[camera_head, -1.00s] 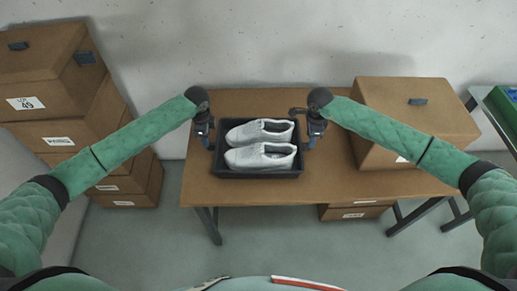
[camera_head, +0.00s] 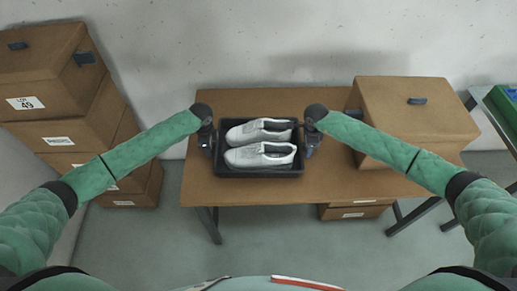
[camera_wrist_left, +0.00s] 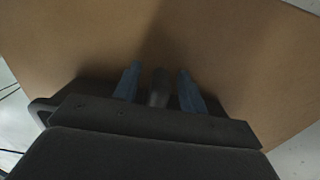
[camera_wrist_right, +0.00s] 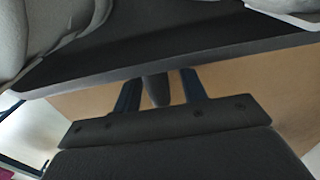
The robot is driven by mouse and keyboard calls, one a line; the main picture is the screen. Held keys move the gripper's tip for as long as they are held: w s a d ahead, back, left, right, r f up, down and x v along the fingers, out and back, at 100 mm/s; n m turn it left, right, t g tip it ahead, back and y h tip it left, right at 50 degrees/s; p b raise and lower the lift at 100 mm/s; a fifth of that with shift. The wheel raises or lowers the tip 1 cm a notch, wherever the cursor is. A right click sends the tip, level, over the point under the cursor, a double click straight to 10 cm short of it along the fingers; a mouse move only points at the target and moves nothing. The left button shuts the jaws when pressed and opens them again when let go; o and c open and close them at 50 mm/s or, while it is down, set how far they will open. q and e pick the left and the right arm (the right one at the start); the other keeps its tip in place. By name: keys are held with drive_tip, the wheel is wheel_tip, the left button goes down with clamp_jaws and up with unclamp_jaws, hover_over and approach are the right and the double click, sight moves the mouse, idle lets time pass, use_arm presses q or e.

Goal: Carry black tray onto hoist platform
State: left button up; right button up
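The black tray (camera_head: 258,174) rests on the brown table and holds a pair of white shoes (camera_head: 260,155). My left gripper (camera_head: 207,147) is at the tray's left end, and my right gripper (camera_head: 308,147) is at its right end. In the left wrist view the left fingers (camera_wrist_left: 158,82) stand apart above the tabletop; the tray does not show there. In the right wrist view the right fingers (camera_wrist_right: 158,88) stand apart beside the tray's wall (camera_wrist_right: 205,55). A dark rounded piece shows between the fingers in both wrist views; I cannot tell what it is. I cannot identify the hoist platform.
The brown table (camera_head: 235,102) is clear behind the tray. A large brown box (camera_head: 420,105) stands on its right side. Brown boxes (camera_head: 45,90) are stacked at the left. A green-topped stand (camera_head: 500,103) is at the far right, and a box (camera_head: 354,211) lies under the table.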

use_arm(q)
clamp_jaws()
use_arm(e)
clamp_jaws()
use_arm(q)
drive_tip(key=shift+w+r, duration=0.1)
drive_tip(key=shift+r, duration=0.1)
use_arm(e)
drive_tip(key=shift+w+r, duration=0.1)
drive_tip(key=shift+r, duration=0.1)
